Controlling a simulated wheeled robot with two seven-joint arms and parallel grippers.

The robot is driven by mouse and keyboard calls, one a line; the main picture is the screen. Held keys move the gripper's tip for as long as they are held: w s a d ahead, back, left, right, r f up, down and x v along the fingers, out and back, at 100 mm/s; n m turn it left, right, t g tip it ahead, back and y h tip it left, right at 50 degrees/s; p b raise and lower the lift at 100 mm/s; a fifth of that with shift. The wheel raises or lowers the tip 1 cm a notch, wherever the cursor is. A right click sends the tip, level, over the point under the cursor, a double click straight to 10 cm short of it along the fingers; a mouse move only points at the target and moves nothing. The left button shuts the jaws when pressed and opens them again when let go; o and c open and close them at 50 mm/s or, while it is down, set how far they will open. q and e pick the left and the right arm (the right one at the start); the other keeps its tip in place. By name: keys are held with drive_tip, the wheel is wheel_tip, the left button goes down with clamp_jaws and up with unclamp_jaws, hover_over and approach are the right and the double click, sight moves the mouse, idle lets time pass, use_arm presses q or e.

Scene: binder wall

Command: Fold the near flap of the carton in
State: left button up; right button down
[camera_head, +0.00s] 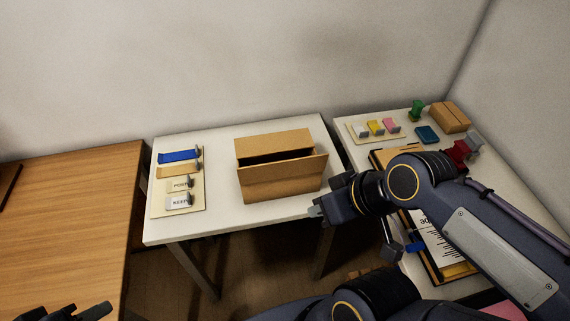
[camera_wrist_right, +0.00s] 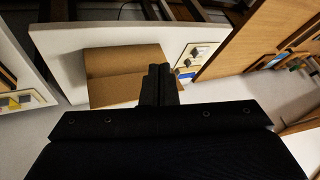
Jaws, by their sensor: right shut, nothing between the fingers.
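The brown cardboard carton (camera_head: 280,188) stands on the white middle table. Its far flap (camera_head: 275,143) stands up at the back, and a dark opening shows between it and the near side. The near flap (camera_head: 290,169) sticks up and leans outward along the near edge. My right gripper (camera_head: 316,211) is shut and empty, just right of and nearer than the carton's front right corner, apart from it. In the right wrist view the shut fingers (camera_wrist_right: 158,70) overlap the carton (camera_wrist_right: 120,62). My left gripper (camera_head: 98,311) shows only partly at the bottom left edge.
A board with labelled tags and a blue piece (camera_head: 180,156) lies left of the carton. The right table holds coloured blocks (camera_head: 376,127), a small brown box (camera_head: 450,116) and a clipboard partly behind my right arm. A wooden table (camera_head: 70,220) stands left.

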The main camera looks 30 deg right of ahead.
drive_tip(key=w+d+r+n+b, duration=0.1)
drive_tip(key=w+d+n+b, duration=0.25)
drive_tip(key=n, duration=0.65)
drive_tip(key=n+t+b, duration=0.1)
drive_tip(key=n+b, duration=0.1)
drive_tip(key=n, duration=0.1)
approach(283, 169)
drive_tip(key=shift+h, duration=0.3)
drive_tip(key=shift+w+a+f, duration=0.65)
drive_tip(key=shift+a+f, duration=0.05)
drive_tip(key=shift+f, duration=0.15)
drive_tip(key=shift+w+a+f, duration=0.6)
drive_tip(key=shift+a+f, duration=0.1)
drive_tip(key=shift+f, duration=0.15)
